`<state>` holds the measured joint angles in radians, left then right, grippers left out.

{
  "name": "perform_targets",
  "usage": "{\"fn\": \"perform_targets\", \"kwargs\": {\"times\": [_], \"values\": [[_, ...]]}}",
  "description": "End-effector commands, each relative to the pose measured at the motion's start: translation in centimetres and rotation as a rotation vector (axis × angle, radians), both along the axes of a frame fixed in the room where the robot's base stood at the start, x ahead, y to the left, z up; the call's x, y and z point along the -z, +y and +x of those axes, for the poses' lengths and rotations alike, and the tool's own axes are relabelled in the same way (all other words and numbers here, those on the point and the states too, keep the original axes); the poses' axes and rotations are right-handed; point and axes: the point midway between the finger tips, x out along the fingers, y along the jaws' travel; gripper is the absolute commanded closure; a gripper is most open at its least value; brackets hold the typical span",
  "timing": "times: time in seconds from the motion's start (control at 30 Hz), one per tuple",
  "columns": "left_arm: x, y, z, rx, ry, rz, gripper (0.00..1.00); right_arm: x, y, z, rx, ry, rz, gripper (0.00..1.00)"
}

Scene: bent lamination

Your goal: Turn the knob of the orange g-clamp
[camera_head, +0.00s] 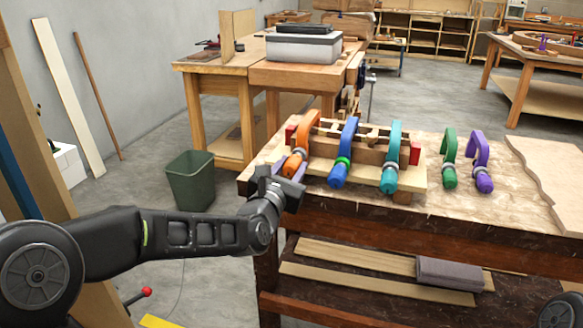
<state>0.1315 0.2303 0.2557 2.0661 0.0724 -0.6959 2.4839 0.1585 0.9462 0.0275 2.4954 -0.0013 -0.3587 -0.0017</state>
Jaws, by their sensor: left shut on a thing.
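The orange g-clamp (301,134) is the leftmost of the clamps on the wooden lamination form (410,176) on the near workbench. Its knob end points toward me and lies at my left gripper (291,171). My left gripper reaches in from the left, above the bench's left edge, and is shut on the orange g-clamp's knob. The gripper body and wrist hide part of the knob, so its turn angle cannot be told. My right gripper is not in view.
A blue clamp (345,150) and a teal clamp (392,155) are on the same form, to the right. A green clamp (449,157) and a purple clamp (481,162) lie farther right on the workbench (500,210). A green bin (190,182) stands on the floor at left.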

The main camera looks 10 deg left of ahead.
Motion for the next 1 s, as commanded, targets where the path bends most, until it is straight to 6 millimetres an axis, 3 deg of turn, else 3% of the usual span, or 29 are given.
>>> {"fn": "perform_targets", "kwargs": {"times": [0.3, 0.67, 1.0], "values": [[0.0, 0.0, 0.0, 0.000, 0.000, 0.000, 1.00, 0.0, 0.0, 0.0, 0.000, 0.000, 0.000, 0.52], [0.1, 0.0, 0.0, 0.000, -0.002, 0.021, 1.00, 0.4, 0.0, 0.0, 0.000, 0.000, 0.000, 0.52], [0.4, 0.0, 0.0, 0.001, -0.015, 0.174, 1.00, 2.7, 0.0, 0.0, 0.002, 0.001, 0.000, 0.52]]}}
